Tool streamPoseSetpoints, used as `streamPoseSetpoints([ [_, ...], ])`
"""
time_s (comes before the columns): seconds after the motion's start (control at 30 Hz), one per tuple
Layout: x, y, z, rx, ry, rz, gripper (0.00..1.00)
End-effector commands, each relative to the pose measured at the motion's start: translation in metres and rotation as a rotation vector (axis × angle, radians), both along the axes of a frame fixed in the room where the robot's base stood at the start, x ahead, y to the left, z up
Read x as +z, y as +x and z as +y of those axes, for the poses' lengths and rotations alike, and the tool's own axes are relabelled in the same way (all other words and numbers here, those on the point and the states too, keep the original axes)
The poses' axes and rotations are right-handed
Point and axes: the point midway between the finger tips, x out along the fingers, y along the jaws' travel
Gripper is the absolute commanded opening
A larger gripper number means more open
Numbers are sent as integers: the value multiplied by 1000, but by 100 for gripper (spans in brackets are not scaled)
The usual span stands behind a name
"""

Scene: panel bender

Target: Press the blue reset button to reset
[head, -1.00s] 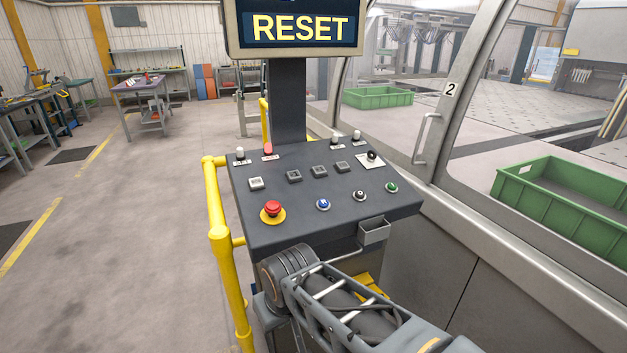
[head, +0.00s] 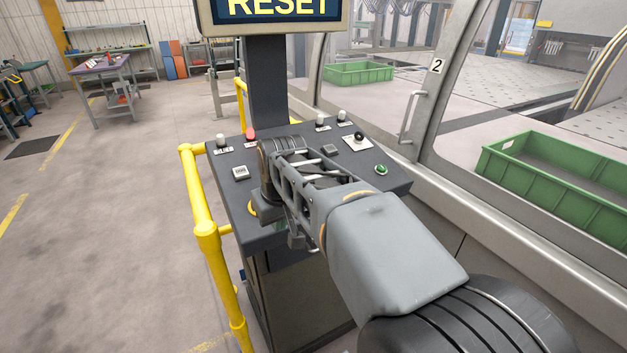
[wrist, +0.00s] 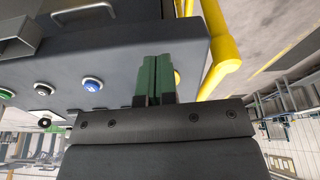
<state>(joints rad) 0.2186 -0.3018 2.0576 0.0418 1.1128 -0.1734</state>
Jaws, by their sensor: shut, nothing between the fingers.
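The blue reset button (wrist: 92,84) shows in the wrist view on the dark control panel (wrist: 130,30), left of my fingers. In the head view my arm hides it. My gripper (wrist: 155,78) has its two green fingers together, shut and empty. In the wrist view the fingers are apart from the blue button, with bare panel between them sideways; I cannot tell their height above the panel. In the head view the arm's end covers the middle of the panel (head: 238,215).
A white-ringed black button (wrist: 43,89) and a green button (head: 381,169) lie beyond the blue one. The emergency stop's yellow ring (head: 251,208) peeks past my arm. A yellow rail (head: 200,205) borders the left side. The screen (head: 275,12) reads RESET.

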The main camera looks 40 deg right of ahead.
Motion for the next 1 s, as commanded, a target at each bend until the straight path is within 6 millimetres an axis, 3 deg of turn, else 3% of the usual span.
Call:
streamPoseSetpoints([
  [0.03, 20, 16, -21, -22, 1, 9, 0],
  [0.2, 67, 50, -84, -55, 4, 30, 0],
  [0.4, 97, 65, -141, -73, 10, 45, 0],
  [0.6, 107, 68, -164, -77, 11, 50, 0],
  [1.0, 107, 69, -165, -76, 11, 49, 0],
])
